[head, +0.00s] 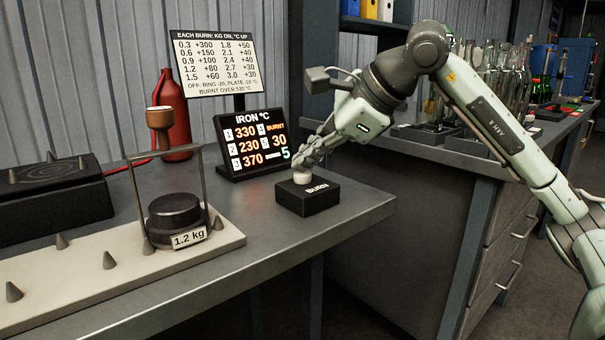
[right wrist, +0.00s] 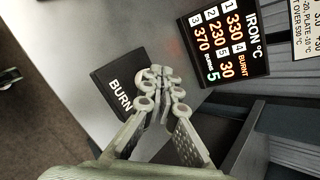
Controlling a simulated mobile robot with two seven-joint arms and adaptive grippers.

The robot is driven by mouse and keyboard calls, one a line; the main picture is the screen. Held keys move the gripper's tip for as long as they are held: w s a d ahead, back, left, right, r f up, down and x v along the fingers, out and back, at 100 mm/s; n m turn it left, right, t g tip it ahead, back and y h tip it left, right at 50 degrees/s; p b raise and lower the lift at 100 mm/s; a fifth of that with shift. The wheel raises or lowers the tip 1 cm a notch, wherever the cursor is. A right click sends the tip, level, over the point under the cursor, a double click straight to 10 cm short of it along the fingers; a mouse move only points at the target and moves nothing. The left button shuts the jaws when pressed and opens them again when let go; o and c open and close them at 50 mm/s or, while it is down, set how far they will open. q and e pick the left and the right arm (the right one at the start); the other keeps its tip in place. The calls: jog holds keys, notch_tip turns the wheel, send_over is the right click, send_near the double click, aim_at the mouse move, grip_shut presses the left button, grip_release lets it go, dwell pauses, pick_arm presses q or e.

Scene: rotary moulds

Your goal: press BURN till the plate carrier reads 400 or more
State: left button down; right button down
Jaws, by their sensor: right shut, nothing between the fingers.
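The black BURN box (head: 308,200) stands near the table's right end, with a pale round button (head: 301,180) on top. My right gripper (head: 302,168) is shut and empty, fingertips down at the button; I cannot tell whether it is pressed. In the right wrist view the fingertips (right wrist: 160,78) cover most of the button on the BURN box (right wrist: 112,85). The IRON °C display (head: 252,145) reads 1: 330, 2: 230, 3: 370, 4: BURNT, 5: 30, burns 5. Which line belongs to the plate carrier I cannot tell. My left gripper is out of view.
A dark 1.2 kg weight (head: 175,217) sits under a grey frame on a pale board (head: 90,280) with several cones. A burn chart (head: 213,62) lists 1.2 kg as +80 and burnt over 530 °C. A red extinguisher (head: 170,105) stands behind. A black burner block (head: 50,205) is left.

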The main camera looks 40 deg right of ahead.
aim_at(307, 174)
jog(key=shift+f, duration=0.3)
jog(key=shift+r, duration=0.15)
dwell(0.3)
jog(key=shift+r+p, duration=0.65)
jog(key=shift+r, duration=0.1)
notch_tip(307, 174, up, 5)
jog(key=p, duration=0.5)
dwell(0.6)
